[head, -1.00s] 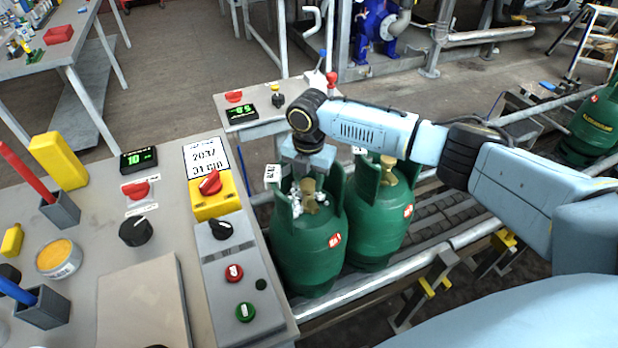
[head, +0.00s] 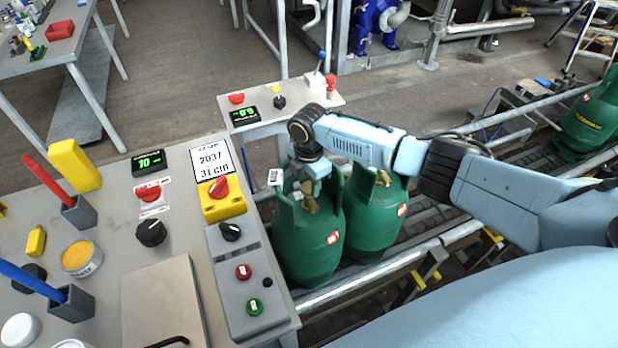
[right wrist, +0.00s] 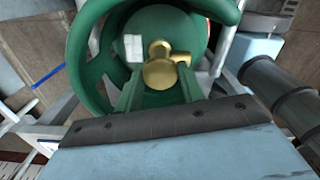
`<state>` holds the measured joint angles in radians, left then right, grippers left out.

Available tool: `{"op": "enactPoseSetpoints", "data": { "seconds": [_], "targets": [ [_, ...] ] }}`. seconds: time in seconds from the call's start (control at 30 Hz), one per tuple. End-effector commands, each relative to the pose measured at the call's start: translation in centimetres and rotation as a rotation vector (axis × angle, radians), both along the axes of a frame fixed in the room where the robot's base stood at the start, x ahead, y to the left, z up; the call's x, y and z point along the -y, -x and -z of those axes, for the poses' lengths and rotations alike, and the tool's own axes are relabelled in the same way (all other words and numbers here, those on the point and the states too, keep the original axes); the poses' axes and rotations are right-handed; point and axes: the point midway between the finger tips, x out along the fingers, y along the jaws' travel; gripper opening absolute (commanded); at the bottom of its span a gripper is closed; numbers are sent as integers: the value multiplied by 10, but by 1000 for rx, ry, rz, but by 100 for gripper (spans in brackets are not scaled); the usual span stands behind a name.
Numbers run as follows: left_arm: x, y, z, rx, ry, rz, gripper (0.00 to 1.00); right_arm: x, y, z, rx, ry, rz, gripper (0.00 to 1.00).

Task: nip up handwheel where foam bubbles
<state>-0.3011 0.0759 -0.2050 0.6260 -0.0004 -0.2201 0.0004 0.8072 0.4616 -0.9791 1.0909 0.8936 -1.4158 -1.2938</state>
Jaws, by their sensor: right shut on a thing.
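Two green gas cylinders stand side by side on the roller conveyor: a left one (head: 308,245) and a right one (head: 372,222). My right gripper (head: 312,184) reaches down inside the collar of the left cylinder, shut on the brass handwheel (head: 311,204) of its valve. In the right wrist view the brass valve (right wrist: 166,66) lies inside the round green collar, in front of my gripper (right wrist: 160,82). The right cylinder's brass valve (head: 383,178) is partly behind my arm. I see no clear foam on either valve now. My left gripper is out of view.
The grey console (head: 180,235) on the left carries knobs, buttons and a sign. A small table (head: 300,98) with a display stands behind the cylinders. Another green cylinder (head: 592,120) stands farther right on the conveyor (head: 480,195).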

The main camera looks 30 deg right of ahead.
Motion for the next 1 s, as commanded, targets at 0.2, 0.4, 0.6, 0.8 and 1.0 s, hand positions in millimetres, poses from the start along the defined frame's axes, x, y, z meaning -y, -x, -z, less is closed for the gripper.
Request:
{"op": "enactPoseSetpoints", "data": {
  "seconds": [0.2, 0.4, 0.6, 0.8, 1.0],
  "targets": [
    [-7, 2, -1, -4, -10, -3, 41, -5, 4, 3, -11, -8, 10, 16],
    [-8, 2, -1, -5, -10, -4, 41, -6, 4, 3, -11, -9, 8, 16],
    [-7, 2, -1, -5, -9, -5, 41, -4, 3, 2, -7, -7, 9, 60],
    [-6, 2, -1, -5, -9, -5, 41, -3, 1, 1, -4, -4, 10, 60],
    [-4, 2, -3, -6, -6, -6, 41, -2, 0, -9, -1, -4, 10, 60]
  ]
}}
